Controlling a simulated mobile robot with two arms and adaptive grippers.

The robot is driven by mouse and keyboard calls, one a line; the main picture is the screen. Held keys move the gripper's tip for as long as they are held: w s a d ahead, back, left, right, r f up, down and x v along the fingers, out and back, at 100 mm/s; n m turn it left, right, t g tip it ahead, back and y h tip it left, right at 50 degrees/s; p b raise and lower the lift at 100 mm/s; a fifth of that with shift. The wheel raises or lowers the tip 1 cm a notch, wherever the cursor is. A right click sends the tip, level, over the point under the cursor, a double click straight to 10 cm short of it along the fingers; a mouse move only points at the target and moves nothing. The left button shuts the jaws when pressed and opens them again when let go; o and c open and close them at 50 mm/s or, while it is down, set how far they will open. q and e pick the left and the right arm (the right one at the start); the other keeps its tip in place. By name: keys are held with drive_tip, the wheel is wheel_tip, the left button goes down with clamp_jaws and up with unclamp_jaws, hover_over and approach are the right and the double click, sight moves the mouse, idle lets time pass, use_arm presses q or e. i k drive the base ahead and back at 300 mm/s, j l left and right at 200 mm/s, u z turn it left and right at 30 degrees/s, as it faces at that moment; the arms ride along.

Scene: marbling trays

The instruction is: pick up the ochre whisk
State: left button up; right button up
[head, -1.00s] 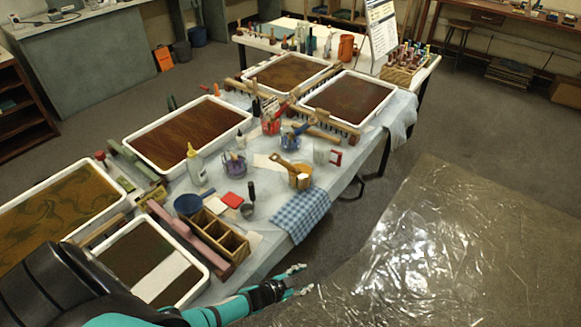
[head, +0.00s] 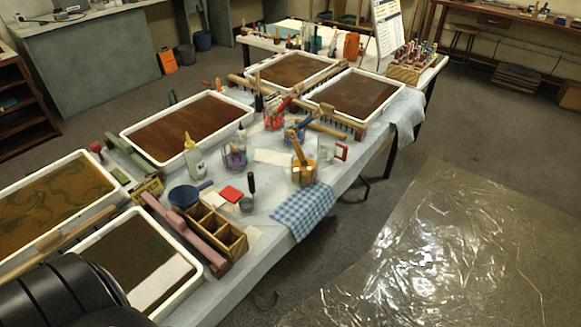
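An ochre pot (head: 304,174) stands near the right edge of the blue-grey table, behind the checked cloth. A whisk with a wooden handle (head: 293,145), which I take for the ochre whisk, stands in it, tilted to the left. Its lower end is hidden in the pot. No gripper is near it. Neither of my grippers is in view; only a dark part of my own arm shows at the lower left corner.
A red pot (head: 274,122) with tools stands behind the ochre pot. A white mug with a red handle (head: 341,152) is to its right. A wooden divided box (head: 236,243) and a blue checked cloth (head: 303,210) are in front. Plastic sheeting (head: 450,255) covers floor at right.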

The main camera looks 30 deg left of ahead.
sight(298, 150)
drive_tip(key=i+l+u, duration=0.15)
drive_tip(key=u, duration=0.2)
drive_tip(key=i+l+u, duration=0.2)
drive_tip(key=u, duration=0.15)
drive_tip(key=i+l+u, duration=0.2)
drive_tip(key=u, duration=0.2)
drive_tip(key=l, duration=0.1)
